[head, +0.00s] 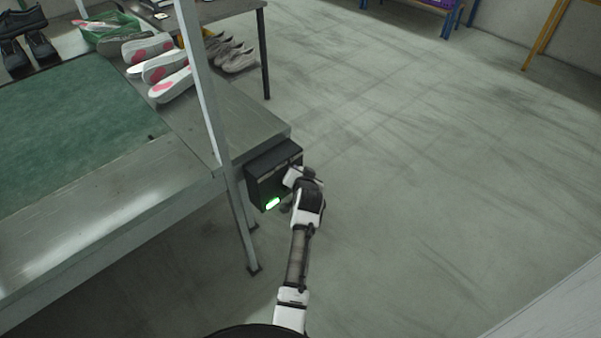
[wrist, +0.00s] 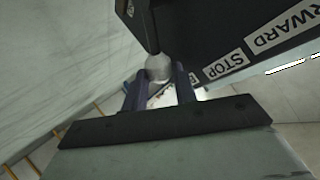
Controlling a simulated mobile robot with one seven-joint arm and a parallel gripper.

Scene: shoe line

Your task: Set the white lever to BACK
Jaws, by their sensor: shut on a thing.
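The lever's pale knob (wrist: 158,68) sits between the two dark fingers of my gripper (wrist: 160,88) in the wrist view. The knob is left of the STOP label (wrist: 224,65), and the FORWARD label (wrist: 284,27) lies further right. A third label is mostly hidden behind the right finger, so I cannot read it. In the head view, my gripper (head: 291,182) is at the right side of the black control box (head: 268,176) and hides the lever there.
The box is fixed at the end of the conveyor bench (head: 125,225), with a green lamp (head: 272,203) lit. A metal post (head: 203,90) stands left of it. Shoes (head: 236,58) and insoles (head: 160,68) lie at the far end. The floor (head: 420,170) to the right is clear.

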